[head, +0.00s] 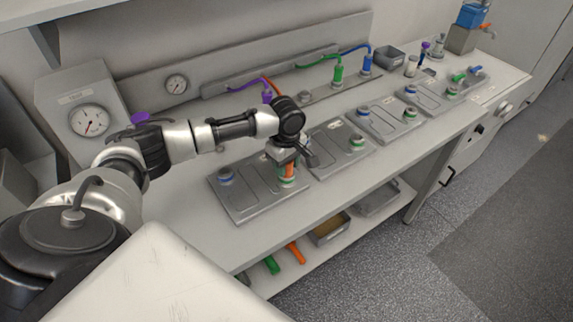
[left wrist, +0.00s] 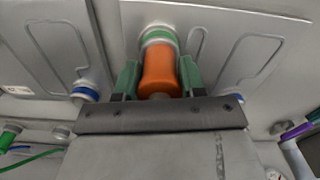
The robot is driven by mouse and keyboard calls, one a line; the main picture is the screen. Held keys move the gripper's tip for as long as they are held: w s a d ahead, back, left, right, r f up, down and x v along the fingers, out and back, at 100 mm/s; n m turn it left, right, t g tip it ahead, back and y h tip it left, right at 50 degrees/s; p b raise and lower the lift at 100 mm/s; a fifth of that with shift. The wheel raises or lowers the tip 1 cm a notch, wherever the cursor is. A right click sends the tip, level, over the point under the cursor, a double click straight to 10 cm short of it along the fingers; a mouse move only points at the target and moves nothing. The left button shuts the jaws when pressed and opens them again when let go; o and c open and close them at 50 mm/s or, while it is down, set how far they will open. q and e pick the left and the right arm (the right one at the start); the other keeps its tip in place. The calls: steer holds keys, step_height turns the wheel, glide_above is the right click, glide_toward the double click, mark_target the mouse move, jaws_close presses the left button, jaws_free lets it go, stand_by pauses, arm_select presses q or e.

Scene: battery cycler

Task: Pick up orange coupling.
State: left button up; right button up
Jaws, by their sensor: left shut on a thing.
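The orange coupling (head: 290,170) stands at the green-ringed port (head: 287,182) on the nearest grey plate (head: 252,207). In the left wrist view the orange coupling (left wrist: 158,76) is between the two greenish fingers of my left gripper (left wrist: 157,85), with the green-ringed port (left wrist: 158,36) right at its far end. My left gripper (head: 288,163) is shut on the coupling from above. I cannot tell whether the coupling is still seated on the port or just clear of it. My right gripper is not in view.
A blue-ringed port (head: 225,175) is on the same plate. More plates (head: 340,146) run along the bench to the right. Purple, green (head: 338,72) and blue (head: 366,62) couplings with hoses stand behind. A gauge box (head: 82,105) is at left. The lower shelf holds a bin (head: 329,229) and loose couplings.

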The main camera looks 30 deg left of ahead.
arm_select(q)
steer(key=shift+r, duration=0.1)
step_height(320, 180, up, 4)
steer(key=shift+w+r+b, duration=0.1)
steer(key=shift+b, duration=0.5)
steer(key=w+d+r+b, duration=0.2)
steer(key=w+d+r, duration=0.4)
steer(key=d, duration=0.3)
steer(key=shift+w+r+b, duration=0.3)
steer(key=shift+w, duration=0.45)
steer(key=shift+a, duration=0.1)
steer(key=o, duration=0.5)
steer(key=c, duration=0.6)
step_height(320, 180, up, 5)
steer(key=p, duration=0.7)
